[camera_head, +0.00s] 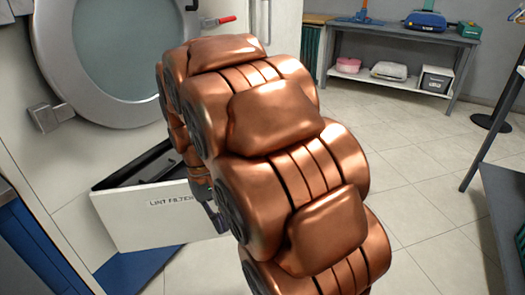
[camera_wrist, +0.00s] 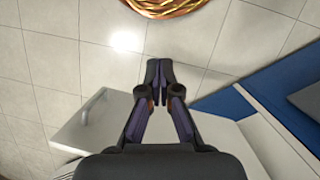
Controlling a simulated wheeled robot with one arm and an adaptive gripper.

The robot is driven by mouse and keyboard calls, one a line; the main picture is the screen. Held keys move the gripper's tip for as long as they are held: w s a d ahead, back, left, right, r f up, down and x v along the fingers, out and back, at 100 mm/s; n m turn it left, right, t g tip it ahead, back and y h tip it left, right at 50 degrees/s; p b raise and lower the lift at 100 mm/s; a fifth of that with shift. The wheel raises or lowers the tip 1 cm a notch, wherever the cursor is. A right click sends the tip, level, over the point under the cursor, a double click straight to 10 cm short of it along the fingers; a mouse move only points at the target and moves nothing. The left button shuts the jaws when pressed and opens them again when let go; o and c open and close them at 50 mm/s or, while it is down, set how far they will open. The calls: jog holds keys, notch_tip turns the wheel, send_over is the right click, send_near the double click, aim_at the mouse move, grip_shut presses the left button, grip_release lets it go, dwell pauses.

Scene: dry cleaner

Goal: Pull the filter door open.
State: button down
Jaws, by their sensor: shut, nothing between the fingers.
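The filter door is a white panel (camera_head: 150,218) labelled "LINT FILTER", low on the machine front. It stands out from the machine, with a dark gap behind its top edge. My copper arm hides its right end. In the wrist view a pale panel (camera_wrist: 90,122) with a small handle-like part lies left of my gripper, probably this door. My gripper (camera_wrist: 159,75) is shut and empty, its fingertips together. Whether it touches the door I cannot tell. In the head view it is mostly hidden behind my arm.
The machine's round glass door (camera_head: 125,50) is above, with a red-handled lever (camera_head: 220,20) nearby. The machine has a blue base (camera_wrist: 228,100). A shelf table (camera_head: 400,42) stands at the back; tiled floor between is clear.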

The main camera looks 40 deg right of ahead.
jog(key=w+d+r+m+p, duration=0.1)
jog(key=w+d+r+p, duration=0.25)
jog(key=w+d, duration=0.45)
jog(key=w+d+r+m+p, duration=0.1)
jog(key=w+d+r+p, duration=0.25)
jog(key=w+d, duration=0.4)
jog(key=w+d+f+m+t+y+p, duration=0.1)
jog(key=w+d+p, duration=0.1)
jog(key=d+p, duration=0.35)
jog(key=w+d+f+p, duration=0.1)
jog(key=w+d+p, duration=0.15)
jog(key=d, duration=0.65)
jog(key=s+a+f, duration=0.2)
jog(key=s+f, duration=0.3)
jog(key=f, duration=0.4)
jog(key=shift+s+f, duration=0.2)
jog(key=shift+f, duration=0.1)
jog(key=shift+a, duration=0.1)
jog(key=shift+s, duration=0.2)
